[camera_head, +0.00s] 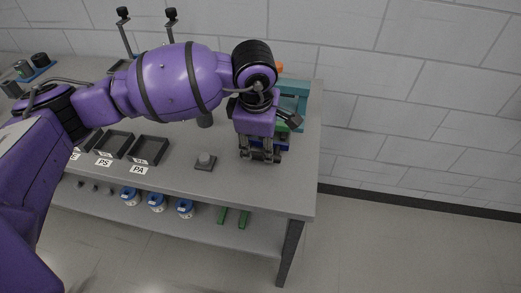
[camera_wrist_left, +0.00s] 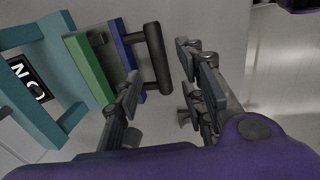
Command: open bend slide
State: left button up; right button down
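The bend slide unit is a teal frame (camera_wrist_left: 40,95) with a green plate (camera_wrist_left: 88,66), a blue plate (camera_wrist_left: 124,52) and a dark bar handle (camera_wrist_left: 157,58) on the blue plate's outer side. In the head view, the teal frame (camera_head: 295,90) is at the table's right end, partly hidden by my left arm. My left gripper (camera_head: 261,158) points down at the unit's near side. In the left wrist view, its fingers (camera_wrist_left: 160,68) are open, one on each side of the handle in the picture. Contact with the handle cannot be told. My right gripper is out of view.
A small grey block with a knob (camera_head: 205,161) stands left of the gripper. Dark trays (camera_head: 149,151) labelled PS and PA lie farther left. Blue and white containers (camera_head: 157,202) and green bars (camera_head: 233,217) are on the lower shelf. The floor right of the table is clear.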

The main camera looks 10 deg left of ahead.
pick_arm(q)
notch_tip(320, 180, up, 7)
jog(key=s, duration=0.1)
jog(key=shift+s+r, duration=0.2)
jog(key=shift+s+f, duration=0.1)
dwell(0.4)
